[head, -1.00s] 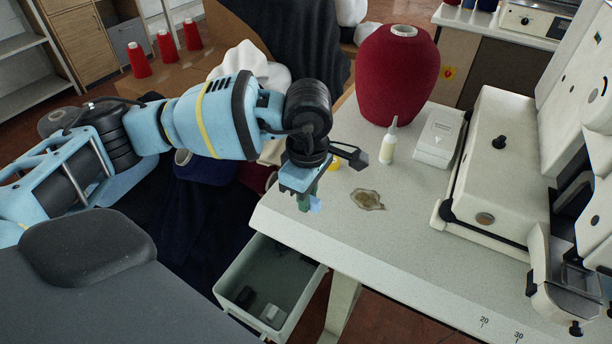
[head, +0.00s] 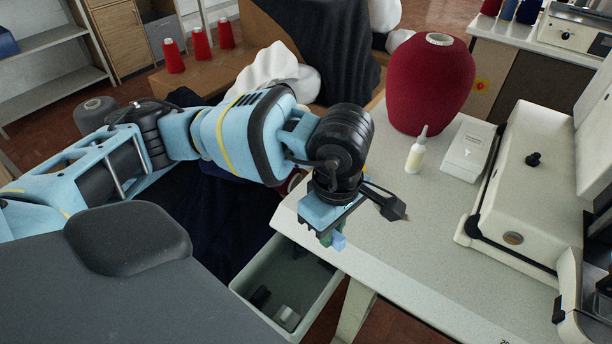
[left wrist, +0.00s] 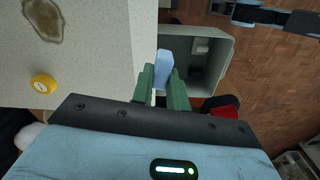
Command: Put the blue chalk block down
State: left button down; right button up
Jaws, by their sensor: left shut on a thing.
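The blue chalk block (head: 339,242) is held in my left gripper (head: 331,238), whose green fingers are shut on it. In the left wrist view the pale blue block (left wrist: 163,67) stands out between the fingertips (left wrist: 163,85). There it appears beside the table edge and in front of the open grey-green bin (left wrist: 224,62). In the head view the gripper and block are by the front left edge of the pale worktable (head: 420,270). Its height above the table is hard to tell.
The bin (head: 334,292) by the table's left edge holds small dark and pale items. In the left wrist view a yellow disc (left wrist: 43,83) and a brown patch (left wrist: 43,18) lie on the table. A bottle (head: 416,155), white box (head: 468,150) and red cone (head: 430,90) stand farther back.

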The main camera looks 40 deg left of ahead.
pick_arm(q)
jog(key=m, duration=0.3)
jog(key=w+a+r+m, duration=0.1)
jog(key=m, duration=0.5)
jog(key=w+a+r+m, duration=0.1)
jog(key=m, duration=0.2)
jog(key=w+r+m, duration=0.1)
jog(key=m, duration=0.3)
jog(key=shift+a+m, duration=0.3)
jog(key=shift+d, duration=0.1)
